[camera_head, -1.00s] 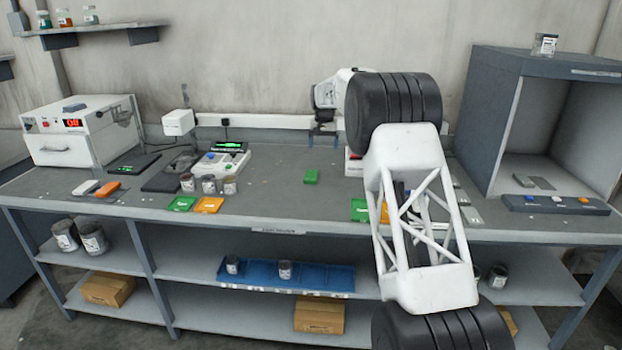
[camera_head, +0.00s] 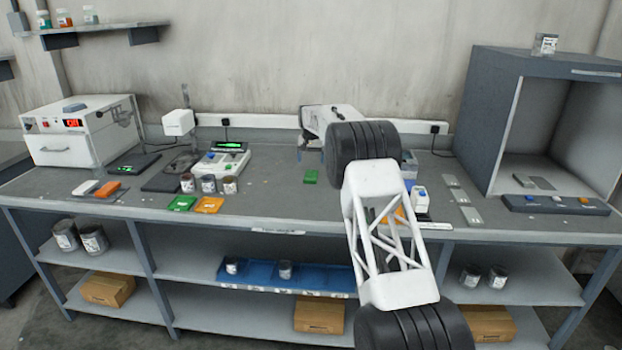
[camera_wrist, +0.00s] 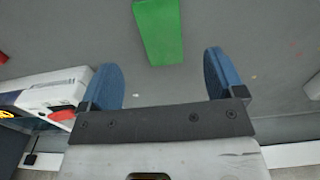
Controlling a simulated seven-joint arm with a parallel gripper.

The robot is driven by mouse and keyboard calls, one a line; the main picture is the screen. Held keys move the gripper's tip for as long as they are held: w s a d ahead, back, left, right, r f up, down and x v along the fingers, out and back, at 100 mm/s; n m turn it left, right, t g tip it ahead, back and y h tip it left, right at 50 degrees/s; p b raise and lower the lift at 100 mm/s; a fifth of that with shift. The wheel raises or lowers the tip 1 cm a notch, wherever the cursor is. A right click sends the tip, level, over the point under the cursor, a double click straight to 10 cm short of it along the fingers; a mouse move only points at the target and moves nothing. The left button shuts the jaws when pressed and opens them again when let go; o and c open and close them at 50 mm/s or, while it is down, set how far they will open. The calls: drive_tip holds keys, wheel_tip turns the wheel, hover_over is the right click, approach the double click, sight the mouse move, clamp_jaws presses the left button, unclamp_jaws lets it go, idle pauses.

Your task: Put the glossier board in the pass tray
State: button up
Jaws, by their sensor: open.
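My gripper (camera_wrist: 161,65) is open and empty, its two blue fingers apart in the wrist view. A green rectangular piece (camera_wrist: 158,32) lies on the bench just beyond the fingertips, not between them. In the head view the same green piece (camera_head: 311,177) lies mid-bench, and my gripper is behind it, partly hidden by my arm. Two grey flat plates (camera_head: 525,181) (camera_head: 544,183) lie side by side in the open booth; I cannot tell which is glossier. A flat green piece (camera_head: 182,203) and a flat orange piece (camera_head: 209,205) lie at the front. No pass label is readable.
Small cans (camera_head: 208,184) and a scale-like device (camera_head: 222,160) stand left of centre. The booth (camera_head: 492,140) has a button panel (camera_head: 555,204) at its front. Grey strips (camera_head: 461,196) lie left of it. The bench around the middle green piece is clear.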

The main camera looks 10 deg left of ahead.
sight(311, 176)
drive_tip(key=shift+f, duration=0.1)
drive_tip(key=shift+f, duration=1.2)
drive_tip(key=shift+f, duration=0.1)
drive_tip(key=shift+f, duration=2.55)
drive_tip(key=shift+c, duration=0.3)
drive_tip(key=c, duration=1)
drive_tip(key=shift+r, duration=0.15)
drive_tip(key=shift+c, duration=0.2)
